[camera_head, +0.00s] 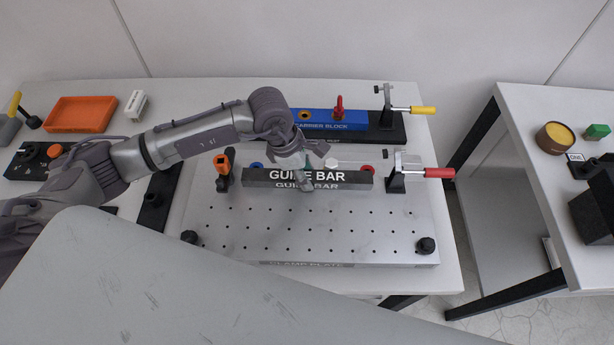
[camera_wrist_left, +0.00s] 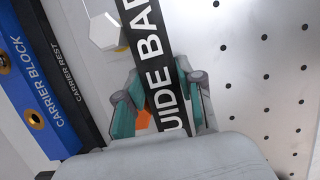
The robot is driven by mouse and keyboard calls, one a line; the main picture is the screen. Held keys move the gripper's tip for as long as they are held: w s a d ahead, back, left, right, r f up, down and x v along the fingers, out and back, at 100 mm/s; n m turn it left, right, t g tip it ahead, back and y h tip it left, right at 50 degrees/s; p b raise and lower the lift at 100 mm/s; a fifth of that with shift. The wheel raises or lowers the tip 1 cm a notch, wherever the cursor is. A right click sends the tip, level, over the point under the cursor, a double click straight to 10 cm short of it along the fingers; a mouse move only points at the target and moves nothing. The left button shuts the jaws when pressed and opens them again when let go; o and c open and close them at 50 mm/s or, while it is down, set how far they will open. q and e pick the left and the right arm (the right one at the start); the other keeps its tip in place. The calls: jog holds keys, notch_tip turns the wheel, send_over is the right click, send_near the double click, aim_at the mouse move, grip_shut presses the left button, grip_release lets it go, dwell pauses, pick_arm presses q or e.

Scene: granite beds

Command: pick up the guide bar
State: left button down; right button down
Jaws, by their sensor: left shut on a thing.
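The guide bar (camera_head: 345,180) is a dark bar with white lettering on its front. It lies lengthwise from left to right at the back of the perforated metal clamp plate (camera_head: 320,235), and its mirrored lettering shows just below it. I cannot tell whether it touches the plate. My left gripper (camera_head: 304,180) reaches it from above and is shut around its middle. In the left wrist view the guide bar (camera_wrist_left: 150,45) runs between the teal-padded fingers (camera_wrist_left: 160,92). My right gripper is not in view.
A clamp with a red handle (camera_head: 438,173) stands right of the bar, an orange-and-black clamp (camera_head: 224,170) left of it. Behind is the blue carrier block (camera_head: 350,120) with a yellow-handled clamp (camera_head: 422,110). Black knobs (camera_head: 426,246) stand at the plate's front corners. An orange tray (camera_head: 80,114) sits far left.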

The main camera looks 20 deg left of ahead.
pick_arm(q)
jog(key=shift+w+r, duration=0.1)
jog(key=shift+r, duration=0.15)
